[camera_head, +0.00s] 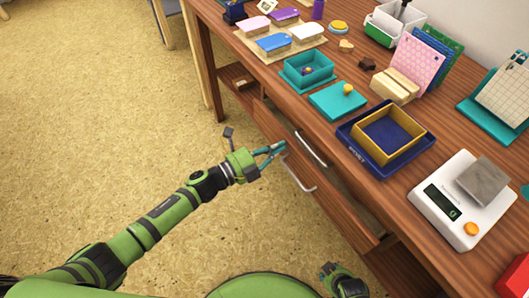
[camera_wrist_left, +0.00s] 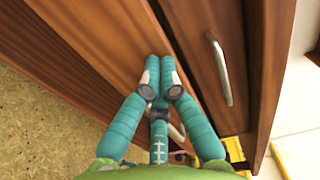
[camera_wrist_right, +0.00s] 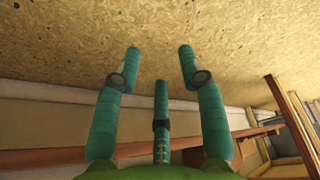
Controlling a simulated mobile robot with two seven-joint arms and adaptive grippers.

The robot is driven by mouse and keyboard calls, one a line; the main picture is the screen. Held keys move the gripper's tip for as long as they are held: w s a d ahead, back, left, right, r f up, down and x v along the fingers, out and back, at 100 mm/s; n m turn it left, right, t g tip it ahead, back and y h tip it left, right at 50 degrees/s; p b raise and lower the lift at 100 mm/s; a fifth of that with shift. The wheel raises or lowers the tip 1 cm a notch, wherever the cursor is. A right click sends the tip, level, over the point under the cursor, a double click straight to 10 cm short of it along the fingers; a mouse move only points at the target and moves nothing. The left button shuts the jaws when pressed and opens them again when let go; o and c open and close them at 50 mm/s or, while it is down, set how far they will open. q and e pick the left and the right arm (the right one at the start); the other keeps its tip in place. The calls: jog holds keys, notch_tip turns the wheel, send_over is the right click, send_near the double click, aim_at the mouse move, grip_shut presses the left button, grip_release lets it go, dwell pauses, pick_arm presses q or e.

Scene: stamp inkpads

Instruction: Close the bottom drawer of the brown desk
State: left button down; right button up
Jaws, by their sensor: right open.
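The brown desk (camera_head: 420,225) stands at the right in the head view. Its bottom drawer (camera_head: 340,215) appears to stick out beyond the drawer above it, with a metal bar handle (camera_head: 298,172) on its front. How far it is out is hard to tell. My left gripper (camera_head: 283,147) is at the drawer fronts, close to the handles. In the left wrist view its fingertips (camera_wrist_left: 160,62) are together with nothing between them, over a brown wood panel beside a dark gap; contact is unclear. My right gripper (camera_wrist_right: 158,50) is open and empty above the floor, away from the drawers.
The upper drawer handle (camera_head: 311,149) is just right of the lower one and also shows in the left wrist view (camera_wrist_left: 221,70). The desktop holds a navy inkpad box (camera_head: 350,139), a teal box (camera_head: 293,82) and a white scale (camera_head: 431,207). The floor (camera_head: 100,130) at left is clear.

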aim_at(292, 139)
pick_arm(q)
jog(key=shift+w+d, duration=0.15)
jog(key=shift+d, duration=0.05)
pick_arm(e)
jog(key=shift+s+f, duration=0.15)
jog(key=shift+s, duration=0.3)
pick_arm(q)
jog(key=b+x, duration=0.1)
jog(key=x, duration=0.3)
jog(key=shift+f+b, duration=0.1)
jog(key=shift+b, duration=0.2)
jog(key=shift+w+d, duration=0.15)
jog(key=shift+d, duration=0.1)
jog(key=shift+r, duration=0.25)
pick_arm(e)
jog(key=shift+s+a+r+g, duration=0.2)
jog(key=shift+r+g, duration=0.2)
jog(key=shift+r, duration=0.05)
